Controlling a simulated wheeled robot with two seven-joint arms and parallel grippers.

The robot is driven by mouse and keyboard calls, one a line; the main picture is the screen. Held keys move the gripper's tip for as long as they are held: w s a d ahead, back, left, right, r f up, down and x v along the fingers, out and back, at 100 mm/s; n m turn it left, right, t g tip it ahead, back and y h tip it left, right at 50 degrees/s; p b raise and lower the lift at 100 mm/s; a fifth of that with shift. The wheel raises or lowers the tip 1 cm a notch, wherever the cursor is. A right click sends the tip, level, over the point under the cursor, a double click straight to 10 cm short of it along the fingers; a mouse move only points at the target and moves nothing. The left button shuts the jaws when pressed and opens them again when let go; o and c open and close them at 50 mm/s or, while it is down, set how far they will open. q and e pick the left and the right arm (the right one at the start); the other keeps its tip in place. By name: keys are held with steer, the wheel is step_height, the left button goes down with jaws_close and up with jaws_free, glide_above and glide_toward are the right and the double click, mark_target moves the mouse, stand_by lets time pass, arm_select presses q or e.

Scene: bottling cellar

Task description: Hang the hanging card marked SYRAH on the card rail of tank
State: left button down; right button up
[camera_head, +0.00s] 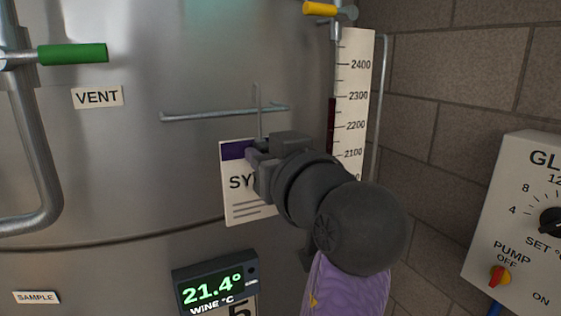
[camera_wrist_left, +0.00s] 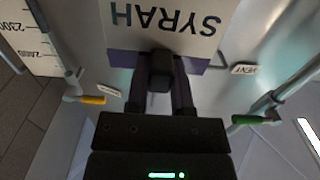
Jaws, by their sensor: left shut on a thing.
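The SYRAH card (camera_head: 238,195) is white with a purple top band. It hangs upright in the head view, its right part hidden behind my left gripper (camera_head: 262,165). That gripper is shut on the card's top edge. In the wrist view the card (camera_wrist_left: 165,22) shows upside down, held between the fingers of my left gripper (camera_wrist_left: 160,85). A thin wire hook rises above the card and crosses the card rail (camera_head: 205,114), a horizontal bar on the steel tank (camera_head: 190,60). I cannot tell whether the hook is over the rail or in front of it. My right gripper is not in view.
A level scale (camera_head: 357,75) and a yellow-handled valve (camera_head: 320,9) are right of the rail. A green-handled valve (camera_head: 72,54) and VENT label (camera_head: 97,96) are left. A temperature display (camera_head: 214,285) sits below the card. A control box (camera_head: 520,225) is at far right.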

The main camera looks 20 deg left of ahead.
arm_select(q)
steer(key=w+a+f+b, duration=0.2)
steer(key=w+a+f, duration=0.1)
steer(key=shift+a, duration=0.25)
stand_by(0.4)
steer(key=shift+c, duration=2)
jaws_free()
steer(key=b+v, duration=0.3)
steer(key=v, duration=0.7)
